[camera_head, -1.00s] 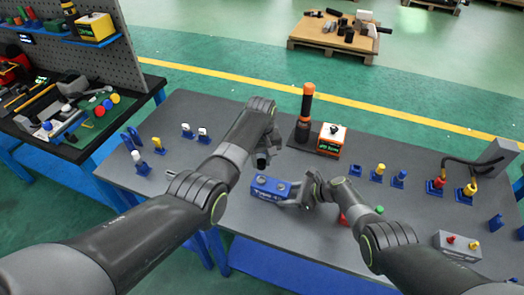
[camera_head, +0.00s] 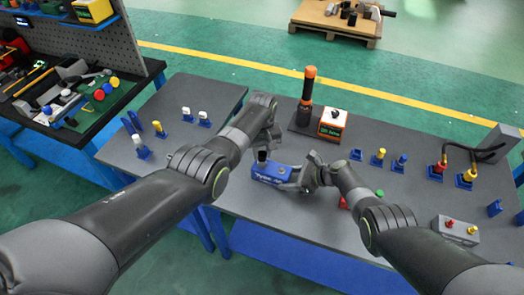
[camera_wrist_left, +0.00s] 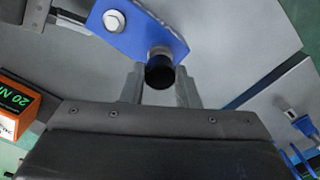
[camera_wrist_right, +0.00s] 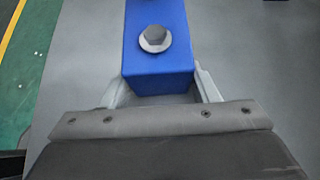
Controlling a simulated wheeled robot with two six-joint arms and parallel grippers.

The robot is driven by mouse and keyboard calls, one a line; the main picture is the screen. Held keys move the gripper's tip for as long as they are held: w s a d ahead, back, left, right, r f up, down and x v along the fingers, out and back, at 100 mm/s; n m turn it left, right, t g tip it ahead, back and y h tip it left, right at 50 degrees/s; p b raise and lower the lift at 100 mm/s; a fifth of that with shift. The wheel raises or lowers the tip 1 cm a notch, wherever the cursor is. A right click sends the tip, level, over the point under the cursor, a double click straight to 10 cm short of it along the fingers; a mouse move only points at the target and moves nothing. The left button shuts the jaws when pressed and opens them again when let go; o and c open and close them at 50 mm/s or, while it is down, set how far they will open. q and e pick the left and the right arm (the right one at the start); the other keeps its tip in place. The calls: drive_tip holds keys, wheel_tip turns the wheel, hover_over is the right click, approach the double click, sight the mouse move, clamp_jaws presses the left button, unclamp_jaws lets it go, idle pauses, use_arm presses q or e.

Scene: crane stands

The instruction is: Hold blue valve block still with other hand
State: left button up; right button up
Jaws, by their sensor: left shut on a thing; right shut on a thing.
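The blue valve block (camera_head: 268,178) lies on the grey table with lettering on its front face. My left gripper (camera_head: 266,147) is shut on a small dark cylindrical piece (camera_head: 262,156) at the block's left end. In the left wrist view this black-ended piece (camera_wrist_left: 160,75) is between the fingers beside the blue block (camera_wrist_left: 140,28).
An orange-topped black tool (camera_head: 307,92) and an orange-white box (camera_head: 333,123) stand behind the block. Small coloured parts in blue holders (camera_head: 379,158) line the right side. A grey box with red and yellow knobs (camera_head: 456,230) sits front right. Free table lies left of the block.

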idle(0.6)
use_arm(q)
drive_tip(key=shift+m, duration=0.6)
drive_tip(key=shift+f, duration=0.85)
drive_tip(key=m, duration=0.3)
drive_tip(key=shift+d+m, duration=0.1)
drive_tip(key=shift+m, duration=1)
drive_tip(key=shift+w+m, duration=0.1)
drive_tip(key=shift+m, duration=2.5)
